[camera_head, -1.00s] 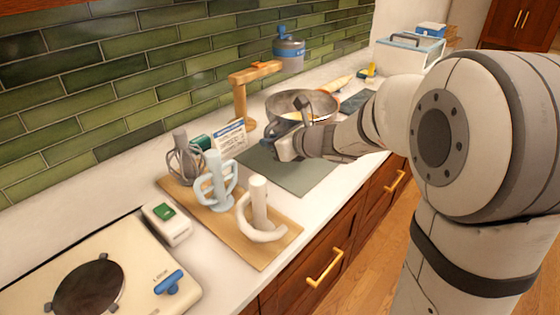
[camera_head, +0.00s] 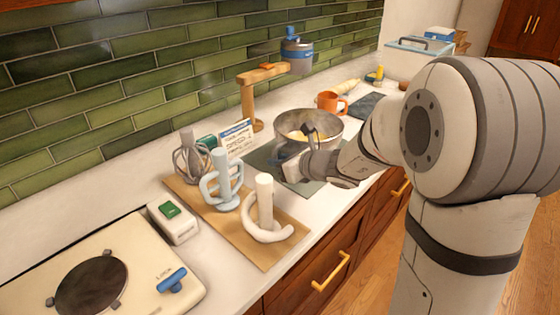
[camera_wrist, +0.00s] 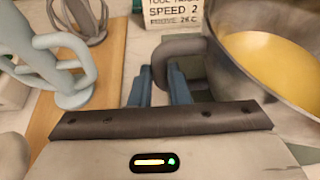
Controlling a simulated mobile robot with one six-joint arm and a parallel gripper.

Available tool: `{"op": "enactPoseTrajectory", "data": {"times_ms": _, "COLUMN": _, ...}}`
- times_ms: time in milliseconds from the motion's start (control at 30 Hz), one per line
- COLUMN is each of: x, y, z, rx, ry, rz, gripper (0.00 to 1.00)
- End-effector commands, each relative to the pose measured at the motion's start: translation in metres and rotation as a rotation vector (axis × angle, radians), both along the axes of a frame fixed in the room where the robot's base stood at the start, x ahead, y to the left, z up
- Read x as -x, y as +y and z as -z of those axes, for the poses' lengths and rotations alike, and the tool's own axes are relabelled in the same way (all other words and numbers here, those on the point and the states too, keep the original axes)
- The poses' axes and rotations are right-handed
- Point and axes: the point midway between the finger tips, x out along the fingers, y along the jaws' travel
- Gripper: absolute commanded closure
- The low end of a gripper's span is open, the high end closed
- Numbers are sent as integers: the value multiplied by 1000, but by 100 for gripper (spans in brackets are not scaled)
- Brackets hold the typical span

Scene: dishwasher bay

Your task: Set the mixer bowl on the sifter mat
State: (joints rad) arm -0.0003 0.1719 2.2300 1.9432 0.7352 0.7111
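The mixer bowl (camera_head: 310,117) is grey metal with yellow contents, upright over the far part of the grey-green sifter mat (camera_head: 262,158). I cannot tell whether its base touches the mat. My gripper (camera_head: 306,160) is at the bowl's near side, low over the mat. In the wrist view, the blue fingers (camera_wrist: 160,85) of my gripper close around the bowl's dark loop handle (camera_wrist: 190,52). The bowl wall (camera_wrist: 285,108) fills the right of that view. The bowl's underside is hidden.
A wooden stand (camera_head: 247,100) holds a blue-grey canister (camera_head: 298,55) above, behind the bowl. An orange mug (camera_head: 328,101) stands beyond. A wooden board (camera_head: 245,235) with whisk and mixer attachments (camera_head: 222,185) lies left of the mat, beside a printed card (camera_head: 237,138).

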Motion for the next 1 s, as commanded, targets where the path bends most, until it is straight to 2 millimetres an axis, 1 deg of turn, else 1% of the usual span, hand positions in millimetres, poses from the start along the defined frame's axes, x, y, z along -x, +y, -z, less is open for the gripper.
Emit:
{"op": "enactPoseTrajectory", "data": {"times_ms": 33, "x": 0, "y": 0, "z": 0, "rx": 0, "ry": 0, "rz": 0, "gripper": 80}}
{"op": "enactPoseTrajectory", "data": {"times_ms": 233, "x": 0, "y": 0, "z": 0, "rx": 0, "ry": 0, "rz": 1, "gripper": 64}}
{"op": "enactPoseTrajectory", "data": {"times_ms": 467, "x": 0, "y": -1, "z": -1, "rx": 0, "ry": 0, "rz": 1, "gripper": 64}}
{"op": "enactPoseTrajectory", "data": {"times_ms": 567, "x": 0, "y": -1, "z": -5, "rx": 0, "ry": 0, "rz": 1, "gripper": 64}}
{"op": "enactPoseTrajectory", "data": {"times_ms": 667, "x": 9, "y": -11, "z": -9, "rx": 1, "ry": -1, "rz": 5, "gripper": 64}}
{"op": "enactPoseTrajectory", "data": {"times_ms": 1000, "x": 58, "y": -57, "z": -38, "rx": 0, "ry": -2, "rz": 8, "gripper": 64}}
